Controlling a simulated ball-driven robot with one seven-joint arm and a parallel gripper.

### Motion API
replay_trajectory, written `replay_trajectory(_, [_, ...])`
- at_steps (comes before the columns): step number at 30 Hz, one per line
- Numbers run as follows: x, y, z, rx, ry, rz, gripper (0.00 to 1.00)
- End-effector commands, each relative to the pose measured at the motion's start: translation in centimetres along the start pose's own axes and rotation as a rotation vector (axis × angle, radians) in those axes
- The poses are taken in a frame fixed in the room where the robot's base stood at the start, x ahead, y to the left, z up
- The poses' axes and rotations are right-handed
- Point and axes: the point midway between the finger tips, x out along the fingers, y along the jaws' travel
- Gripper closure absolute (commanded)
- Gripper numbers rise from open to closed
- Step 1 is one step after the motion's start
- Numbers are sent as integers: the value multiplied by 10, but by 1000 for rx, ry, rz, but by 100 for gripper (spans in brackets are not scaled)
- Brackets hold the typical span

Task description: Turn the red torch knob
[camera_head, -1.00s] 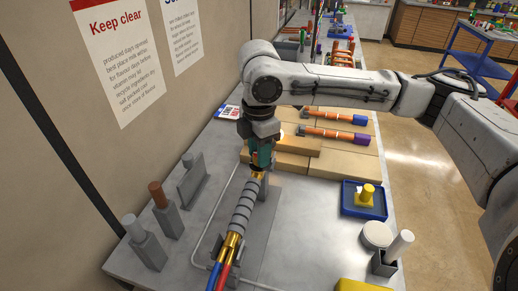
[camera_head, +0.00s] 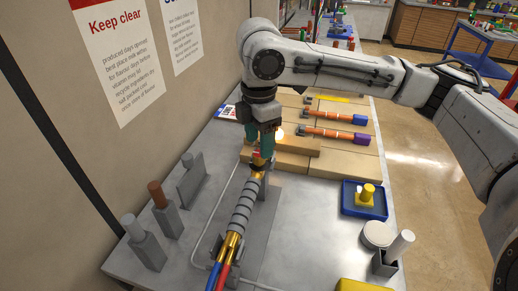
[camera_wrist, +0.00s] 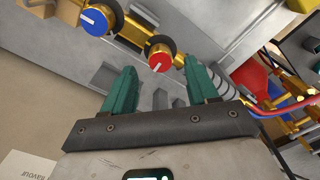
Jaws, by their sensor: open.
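The red torch knob (camera_wrist: 160,58) is a round dial with a white pointer line on the brass torch, seen in the wrist view just ahead of and between my fingertips. The blue knob (camera_wrist: 96,19) sits to its upper left. My gripper (camera_wrist: 159,70) is open, with its two green fingers apart and nothing visibly held. In the head view the torch (camera_head: 242,207) lies on a grey stand, its grey ribbed handle leading to blue and red hoses. My gripper (camera_head: 262,150) points down over its far end and partly hides the knobs there.
Wooden blocks (camera_head: 345,165) stand behind and right of the torch, with orange tools lying on them. Grey posts (camera_head: 146,243) stand at left by the wall. A blue tray (camera_head: 364,212) with a yellow part sits at right. The bench between tray and torch is mostly clear.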

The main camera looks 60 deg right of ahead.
Motion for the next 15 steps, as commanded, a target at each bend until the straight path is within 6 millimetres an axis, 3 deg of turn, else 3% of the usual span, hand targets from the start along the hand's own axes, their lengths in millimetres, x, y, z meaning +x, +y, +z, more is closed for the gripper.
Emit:
replay_trajectory(6, [-42, 1, 0, 1, 0, 3, 42])
replay_trajectory(15, [-71, 0, 0, 0, 0, -1, 42])
